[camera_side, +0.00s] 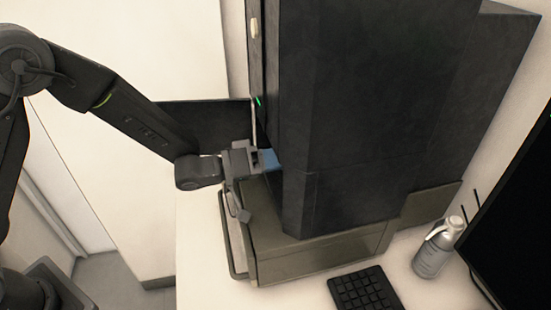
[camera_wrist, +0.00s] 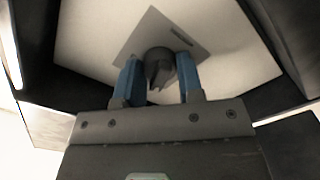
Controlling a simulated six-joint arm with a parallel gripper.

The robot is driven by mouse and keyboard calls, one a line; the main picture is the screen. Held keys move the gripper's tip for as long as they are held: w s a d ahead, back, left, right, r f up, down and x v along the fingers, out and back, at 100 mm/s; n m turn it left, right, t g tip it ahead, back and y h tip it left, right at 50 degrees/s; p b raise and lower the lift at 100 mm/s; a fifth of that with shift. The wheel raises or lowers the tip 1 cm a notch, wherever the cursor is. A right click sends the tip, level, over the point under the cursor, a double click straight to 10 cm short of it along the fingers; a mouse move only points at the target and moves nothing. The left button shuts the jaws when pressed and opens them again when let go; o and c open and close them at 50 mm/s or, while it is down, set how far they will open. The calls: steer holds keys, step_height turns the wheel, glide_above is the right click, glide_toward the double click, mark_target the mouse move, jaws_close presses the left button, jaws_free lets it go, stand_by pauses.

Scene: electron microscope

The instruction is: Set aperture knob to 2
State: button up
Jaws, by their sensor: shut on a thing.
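The aperture knob (camera_wrist: 159,67) is a dark round knob with a pointed grip, on a grey square plate (camera_wrist: 150,30) in the wrist view. My gripper (camera_wrist: 158,76) has its two blue fingers on either side of the knob, shut on it. In the side view my gripper (camera_side: 268,160) reaches into the front of the dark microscope column (camera_side: 350,110), and the column hides the knob there. I cannot read any number marks around the knob.
The microscope stands on a grey-green base (camera_side: 310,262) with a front handle rail (camera_side: 228,245). A keyboard (camera_side: 364,290), a silver bottle (camera_side: 434,252) and a dark monitor (camera_side: 515,210) are to the right. Dark walls of the recess lie close around my gripper.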

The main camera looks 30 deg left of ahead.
steer(key=shift+m, duration=0.3)
steer(key=o, duration=0.9)
steer(key=v, duration=1.4)
